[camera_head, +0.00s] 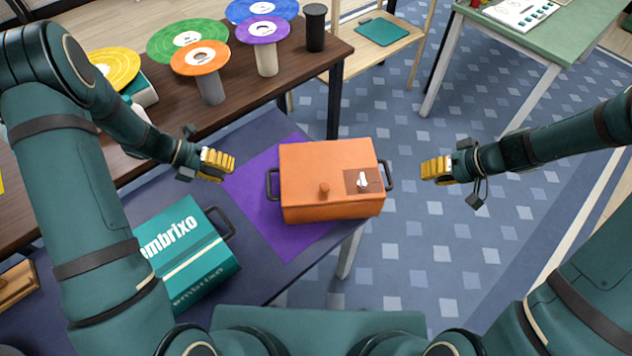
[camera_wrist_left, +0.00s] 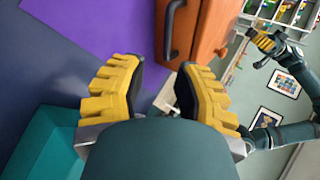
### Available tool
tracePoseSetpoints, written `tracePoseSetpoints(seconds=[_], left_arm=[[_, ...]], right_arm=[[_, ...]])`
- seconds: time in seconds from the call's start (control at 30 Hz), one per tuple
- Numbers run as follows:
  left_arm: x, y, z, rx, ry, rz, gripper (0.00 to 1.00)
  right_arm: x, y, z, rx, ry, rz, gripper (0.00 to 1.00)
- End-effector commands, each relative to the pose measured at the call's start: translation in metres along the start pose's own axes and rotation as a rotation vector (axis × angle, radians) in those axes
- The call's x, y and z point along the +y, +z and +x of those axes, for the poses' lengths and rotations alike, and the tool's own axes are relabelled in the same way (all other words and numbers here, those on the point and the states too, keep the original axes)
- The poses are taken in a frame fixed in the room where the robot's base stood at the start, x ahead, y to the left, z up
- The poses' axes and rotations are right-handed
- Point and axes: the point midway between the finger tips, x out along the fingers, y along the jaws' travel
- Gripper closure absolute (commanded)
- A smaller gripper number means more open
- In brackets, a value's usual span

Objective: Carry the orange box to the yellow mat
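The orange box (camera_head: 318,156) sits on a purple mat (camera_head: 262,215) on a dark blue table. It has a black handle on its left side (camera_head: 271,184) and another on its right (camera_head: 388,175). My left gripper (camera_head: 218,164) is left of the box, apart from the left handle. In the left wrist view that gripper (camera_wrist_left: 160,92) is open and empty, with the handle (camera_wrist_left: 175,28) beyond its fingers. My right gripper (camera_head: 437,169) is right of the box, apart from the right handle; its finger gap is unclear. A small yellow patch (camera_head: 1,184) shows at the left edge; I cannot tell whether it is the yellow mat.
A teal box (camera_head: 186,250) with a handle stands on the blue table, left of the purple mat. A brown table (camera_head: 250,85) behind holds several coloured discs and a black cylinder (camera_head: 315,28). Patterned floor (camera_head: 440,240) is clear on the right. A green table (camera_head: 570,35) stands far right.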

Motion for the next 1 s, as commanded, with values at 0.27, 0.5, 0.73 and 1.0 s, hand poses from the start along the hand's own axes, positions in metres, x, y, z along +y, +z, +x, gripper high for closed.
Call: tracePoseSetpoints(seconds=[0.27, 0.5, 0.73, 1.0], left_arm=[[-0.006, 0.014, -0.014, -0.043, -0.064, -0.121, 0.69], [-0.006, 0.013, -0.013, -0.041, -0.063, -0.118, 0.69], [-0.007, 0.014, 0.008, -0.037, -0.064, -0.117, 0.69], [-0.01, 0.015, 0.057, -0.036, -0.063, -0.117, 0.69]], right_arm=[[0.001, -0.01, -0.011, 0.042, -0.032, -0.03, 0.77], [0.001, -0.01, -0.01, 0.04, -0.031, -0.03, 0.77], [0.0, -0.01, 0.011, 0.038, -0.033, -0.029, 0.77], [-0.001, -0.012, 0.06, 0.037, -0.032, -0.029, 0.77]])
